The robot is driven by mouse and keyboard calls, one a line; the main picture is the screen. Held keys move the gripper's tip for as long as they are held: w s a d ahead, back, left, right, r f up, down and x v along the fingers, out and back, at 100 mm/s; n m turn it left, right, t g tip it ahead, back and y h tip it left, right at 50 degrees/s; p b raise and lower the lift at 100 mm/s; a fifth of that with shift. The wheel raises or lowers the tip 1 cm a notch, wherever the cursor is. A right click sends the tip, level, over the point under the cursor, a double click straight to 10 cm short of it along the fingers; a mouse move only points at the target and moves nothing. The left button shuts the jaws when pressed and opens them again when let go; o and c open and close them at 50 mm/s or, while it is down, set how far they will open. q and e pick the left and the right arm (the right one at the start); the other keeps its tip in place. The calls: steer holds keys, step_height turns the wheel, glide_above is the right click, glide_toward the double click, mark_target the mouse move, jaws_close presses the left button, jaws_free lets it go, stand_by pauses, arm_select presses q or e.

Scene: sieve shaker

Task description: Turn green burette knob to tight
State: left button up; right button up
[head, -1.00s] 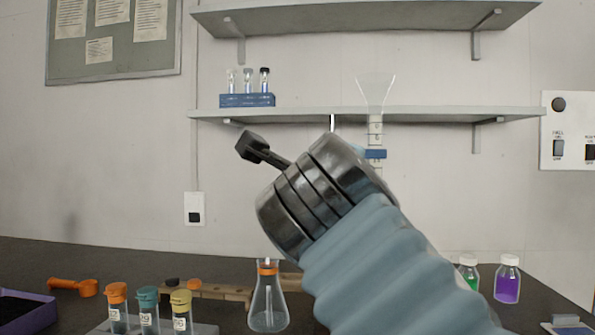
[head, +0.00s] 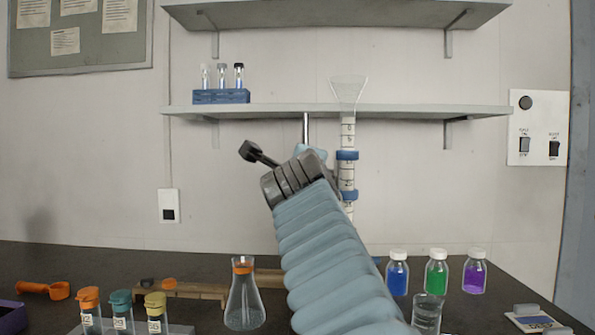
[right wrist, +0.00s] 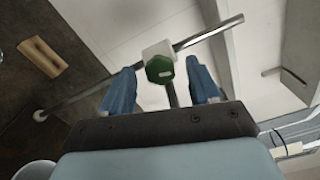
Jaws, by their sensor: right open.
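The burette (head: 347,182), a clear graduated tube with blue bands and a funnel on top, stands upright behind my right arm in the head view. Its lower part is hidden by the arm. The green knob (right wrist: 159,69) shows in the right wrist view, in front of a white block on a metal rod. My right gripper (right wrist: 160,64) is open, with one blue finger on each side of the knob near the tips. I cannot tell whether either finger touches it. The knob is hidden in the head view. My left gripper is not in view.
A conical flask (head: 244,300) stands left of my right arm, near a wooden rack (head: 205,291). Capped tubes (head: 122,312) stand at front left. Blue (head: 397,274), green (head: 436,272) and purple (head: 474,273) bottles and a glass beaker (head: 426,313) stand at right. A shelf (head: 420,112) is above.

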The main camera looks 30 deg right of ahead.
steer(key=c, duration=1)
steer(key=shift+m, duration=0.7)
steer(key=o, duration=1)
steer(key=shift+s+a, duration=0.1)
steer(key=shift+a, duration=0.05)
steer(key=b+v, duration=0.2)
steer(key=v, duration=1.1)
steer(key=shift+s, duration=0.35)
